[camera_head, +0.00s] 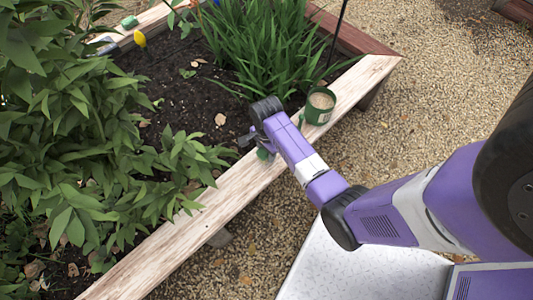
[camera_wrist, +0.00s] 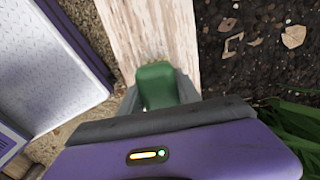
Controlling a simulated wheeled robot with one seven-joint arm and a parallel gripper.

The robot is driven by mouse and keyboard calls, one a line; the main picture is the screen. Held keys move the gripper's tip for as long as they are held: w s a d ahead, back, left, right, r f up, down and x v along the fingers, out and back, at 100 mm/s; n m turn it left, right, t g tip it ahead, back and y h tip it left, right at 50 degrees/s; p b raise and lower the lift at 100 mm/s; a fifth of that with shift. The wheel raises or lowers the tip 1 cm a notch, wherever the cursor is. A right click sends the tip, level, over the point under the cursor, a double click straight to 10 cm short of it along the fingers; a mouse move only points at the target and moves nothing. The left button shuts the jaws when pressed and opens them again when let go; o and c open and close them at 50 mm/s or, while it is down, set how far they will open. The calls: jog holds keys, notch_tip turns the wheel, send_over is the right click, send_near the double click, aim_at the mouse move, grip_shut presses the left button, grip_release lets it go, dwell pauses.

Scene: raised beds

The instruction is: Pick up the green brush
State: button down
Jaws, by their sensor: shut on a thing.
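The green brush (camera_wrist: 157,84) sits between the two fingers of my gripper (camera_wrist: 158,92) in the wrist view, over the pale wooden plank. In the head view my gripper (camera_head: 259,143) is over the plank, and a small part of the green brush (camera_head: 265,154) shows below it. My gripper is shut on the brush. The brush's bristles are mostly hidden, and I cannot tell whether it still touches the wood.
A green pot (camera_head: 320,105) stands on the plank (camera_head: 225,202) right of my gripper. Leafy plants (camera_head: 95,130) and dark soil fill the bed behind. A small green item (camera_head: 130,21) and a yellow-headed tool (camera_head: 139,39) are at the far left edge. Gravel lies in front.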

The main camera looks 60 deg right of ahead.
notch_tip(320, 180, up, 18)
jog(key=p, duration=0.4)
jog(key=shift+f, duration=0.2)
